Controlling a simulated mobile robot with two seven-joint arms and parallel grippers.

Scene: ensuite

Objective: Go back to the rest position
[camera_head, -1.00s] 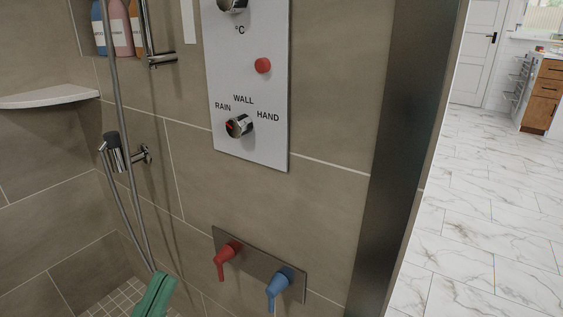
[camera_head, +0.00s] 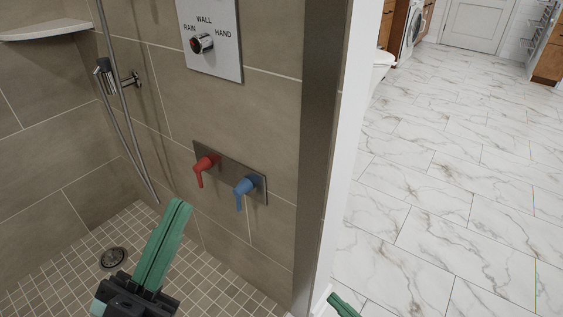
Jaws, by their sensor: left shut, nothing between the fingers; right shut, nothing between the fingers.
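My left gripper (camera_head: 168,238) has green fingers and a black body. It is at the lower left of the head view, shut and empty, in front of the tiled shower floor and below the red lever. My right gripper (camera_head: 342,305) shows only as green fingertips at the bottom edge, right of the shower wall's end; it is shut, and the rest of it is out of the picture.
A metal plate on the shower wall carries a red lever (camera_head: 204,167) and a blue lever (camera_head: 244,189). Above is a control panel (camera_head: 213,62) with a knob. A hand shower hose (camera_head: 128,130) hangs at left. The marble floor (camera_head: 450,200) at right is clear.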

